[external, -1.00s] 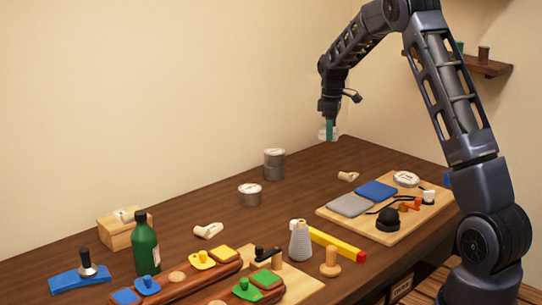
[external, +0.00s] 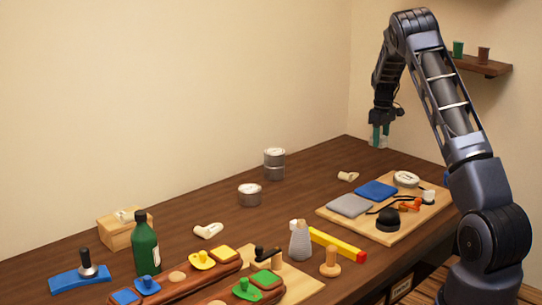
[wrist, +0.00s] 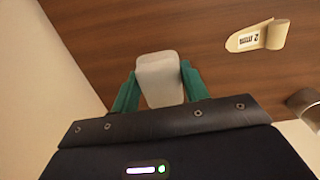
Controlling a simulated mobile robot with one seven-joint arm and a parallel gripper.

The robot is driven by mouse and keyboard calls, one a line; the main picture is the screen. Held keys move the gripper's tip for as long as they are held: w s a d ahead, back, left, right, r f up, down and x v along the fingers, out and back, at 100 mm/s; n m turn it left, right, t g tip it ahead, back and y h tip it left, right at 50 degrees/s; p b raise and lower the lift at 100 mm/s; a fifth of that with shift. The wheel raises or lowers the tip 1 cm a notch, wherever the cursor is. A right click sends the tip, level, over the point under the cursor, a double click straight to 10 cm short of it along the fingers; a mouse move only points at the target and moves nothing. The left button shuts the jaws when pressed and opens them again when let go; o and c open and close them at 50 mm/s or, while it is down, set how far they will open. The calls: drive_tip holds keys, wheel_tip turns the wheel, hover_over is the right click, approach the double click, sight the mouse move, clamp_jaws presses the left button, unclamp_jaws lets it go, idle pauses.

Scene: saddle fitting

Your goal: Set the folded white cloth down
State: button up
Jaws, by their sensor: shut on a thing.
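My gripper (external: 380,130) is above the far right part of the table, behind the wooden board, in the external view. Its green fingers are shut on the folded white cloth (wrist: 160,78), which shows between them in the wrist view. The cloth looks like a small pale pad with rounded corners. In the external view it is a pale patch (external: 378,142) at the fingertips, held in the air apart from the tabletop (external: 320,165). Its underside is hidden.
A wooden board (external: 340,217) holds a grey cloth (external: 349,206), a blue cloth (external: 376,190), a tin (external: 406,179) and a black round thing (external: 388,220). Stacked tins (external: 274,164) stand farther left. The table's far right is clear.

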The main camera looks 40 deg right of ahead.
sight(379, 164)
drive_tip(key=shift+f, duration=3.35)
drive_tip(key=shift+f, duration=0.1)
drive_tip(key=o, duration=1)
